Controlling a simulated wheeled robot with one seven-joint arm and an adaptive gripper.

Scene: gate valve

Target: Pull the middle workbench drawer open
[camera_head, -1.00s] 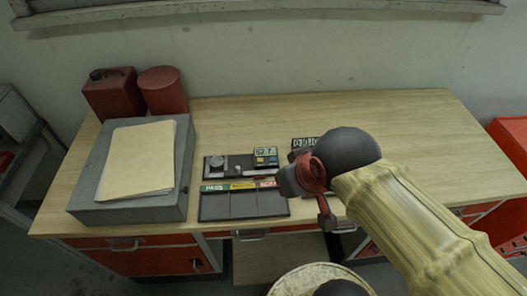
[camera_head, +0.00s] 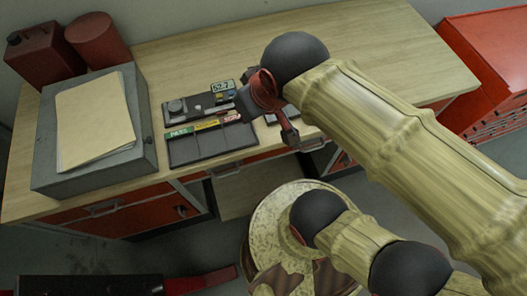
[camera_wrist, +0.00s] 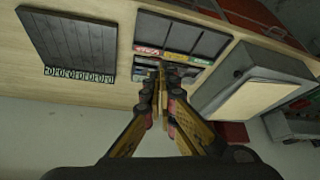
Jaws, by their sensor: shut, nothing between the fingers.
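The wooden workbench (camera_head: 370,60) has a row of drawers under the front edge of its top. The middle drawer's handle (camera_head: 225,169) shows below the labelled tray, and its front is largely hidden under the bench edge. My gripper (camera_head: 291,136) is over the bench near the front edge, to the right of that handle and apart from it. In the wrist view my gripper (camera_wrist: 165,72) is shut and empty, with its fingertips over the bench top. The middle drawer looks closed; the wrist view does not clearly show its handle.
A grey box (camera_head: 45,160) with folders sits on the bench's left, beside red cans (camera_head: 98,38). A labelled tray (camera_head: 210,148) and a gauge set (camera_head: 190,105) lie near my gripper. A round stool-like top (camera_head: 270,215) stands in front. A red cabinet (camera_head: 490,70) is at right.

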